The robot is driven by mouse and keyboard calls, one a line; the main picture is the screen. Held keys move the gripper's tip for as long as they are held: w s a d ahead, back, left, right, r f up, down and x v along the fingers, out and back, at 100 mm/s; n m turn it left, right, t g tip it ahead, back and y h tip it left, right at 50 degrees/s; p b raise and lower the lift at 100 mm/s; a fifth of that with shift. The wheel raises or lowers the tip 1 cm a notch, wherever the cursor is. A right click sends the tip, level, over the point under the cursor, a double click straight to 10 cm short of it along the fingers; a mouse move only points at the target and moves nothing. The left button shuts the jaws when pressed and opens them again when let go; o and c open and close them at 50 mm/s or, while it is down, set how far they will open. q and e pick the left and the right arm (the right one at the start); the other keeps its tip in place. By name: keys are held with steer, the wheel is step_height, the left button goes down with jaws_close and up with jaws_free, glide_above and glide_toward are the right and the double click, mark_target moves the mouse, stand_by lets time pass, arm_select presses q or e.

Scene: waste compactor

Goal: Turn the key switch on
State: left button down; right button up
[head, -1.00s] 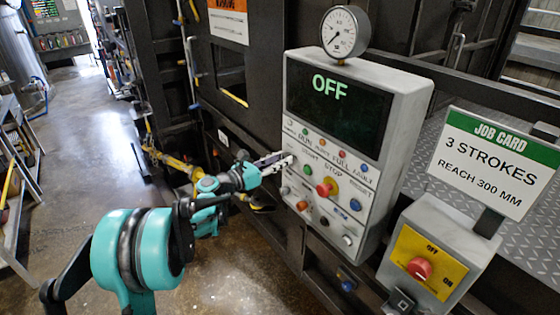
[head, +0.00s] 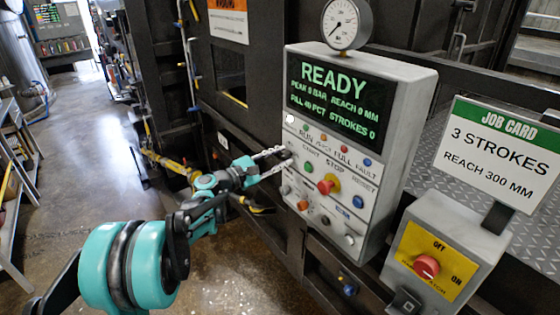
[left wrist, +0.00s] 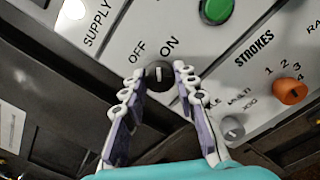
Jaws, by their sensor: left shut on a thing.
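The key switch (left wrist: 159,76) is a small black round knob with a pale mark, set in the white panel by the words OFF and ON. The pale mark's exact bearing is hard to read. My left gripper (left wrist: 160,72) is shut on it, one fingertip on each side. In the head view my left gripper (head: 284,157) reaches the left edge of the control panel (head: 405,125), and its fingers mostly hide the switch. The panel's display (head: 333,100) is lit with READY and green lines of readings. My right gripper is in neither view.
A red and yellow stop button (head: 327,186) and a green button (left wrist: 216,10) are near the switch. An orange STROKES knob (left wrist: 290,91) is to its right. A box with a red rotary knob (head: 426,266) and a job card (head: 497,150) stand at the right.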

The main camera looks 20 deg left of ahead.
arm_select(q)
steer(key=shift+m, duration=1.1)
steer(key=shift+b, duration=0.3)
steer(key=c, duration=1.2)
jaws_free()
steer(key=v, duration=1.2)
